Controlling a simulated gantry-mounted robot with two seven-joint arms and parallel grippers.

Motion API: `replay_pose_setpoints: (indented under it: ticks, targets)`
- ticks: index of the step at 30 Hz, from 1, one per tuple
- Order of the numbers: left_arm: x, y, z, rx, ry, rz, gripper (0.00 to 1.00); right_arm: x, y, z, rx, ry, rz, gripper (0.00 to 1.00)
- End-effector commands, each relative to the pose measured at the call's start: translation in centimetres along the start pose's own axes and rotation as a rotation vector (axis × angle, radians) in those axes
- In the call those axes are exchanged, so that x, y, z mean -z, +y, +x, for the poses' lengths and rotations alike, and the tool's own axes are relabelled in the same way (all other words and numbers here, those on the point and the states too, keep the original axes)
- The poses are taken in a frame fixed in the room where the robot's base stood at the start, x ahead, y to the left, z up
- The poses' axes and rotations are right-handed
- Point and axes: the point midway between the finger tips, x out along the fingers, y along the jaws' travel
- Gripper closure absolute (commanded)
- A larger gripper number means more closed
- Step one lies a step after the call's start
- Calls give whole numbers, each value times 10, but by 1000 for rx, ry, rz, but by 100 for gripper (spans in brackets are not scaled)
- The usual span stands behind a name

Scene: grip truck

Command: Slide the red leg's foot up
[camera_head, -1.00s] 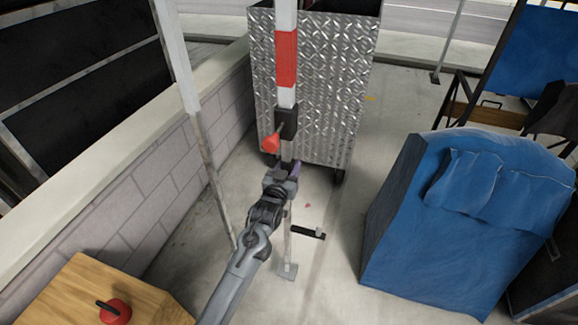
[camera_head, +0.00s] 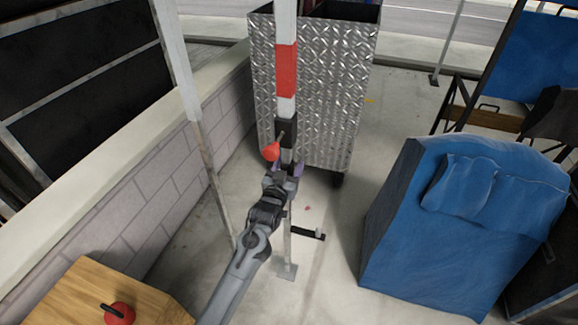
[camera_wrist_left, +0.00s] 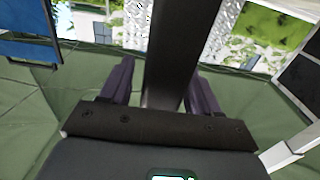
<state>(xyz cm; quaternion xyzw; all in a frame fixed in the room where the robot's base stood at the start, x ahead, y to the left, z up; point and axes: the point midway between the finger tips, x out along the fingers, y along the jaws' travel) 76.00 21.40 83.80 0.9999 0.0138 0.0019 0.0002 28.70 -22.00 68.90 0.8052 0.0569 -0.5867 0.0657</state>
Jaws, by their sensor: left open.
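The red leg (camera_head: 286,70) is an upright white pole with a red band, in the middle of the head view. Below the band it carries a black collar (camera_head: 286,128) with a red knob (camera_head: 271,152). A thinner post runs down from there to a flat foot plate (camera_head: 286,271) on the ground. My left gripper (camera_head: 285,172) is at the post just under the collar. In the left wrist view its two fingers (camera_wrist_left: 160,88) are apart, one on each side of the dark post (camera_wrist_left: 170,55). Contact with the post cannot be told. My right gripper is not in view.
A metal tread-plate cart (camera_head: 330,90) stands right behind the leg. A block wall (camera_head: 160,185) and another pole (camera_head: 205,150) are on the left. A wooden box (camera_head: 90,295) with a red kettle-shaped weight (camera_head: 118,313) is front left. A blue-covered bulk (camera_head: 430,240) is on the right.

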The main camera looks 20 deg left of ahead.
Motion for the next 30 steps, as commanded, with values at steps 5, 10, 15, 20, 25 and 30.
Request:
replay_pose_setpoints:
  ticks: [5,10,15,20,25,30]
  targets:
    - [0,0,-14,0,-3,0,38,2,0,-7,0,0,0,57]
    - [2,0,-39,0,-3,0,38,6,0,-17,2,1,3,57]
    - [2,0,-68,-1,-1,0,38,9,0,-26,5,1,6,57]
    - [2,0,-89,0,1,0,38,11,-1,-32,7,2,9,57]
    - [2,0,-103,0,3,0,38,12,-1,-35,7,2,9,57]
    - [2,0,-107,0,4,0,38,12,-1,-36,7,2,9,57]
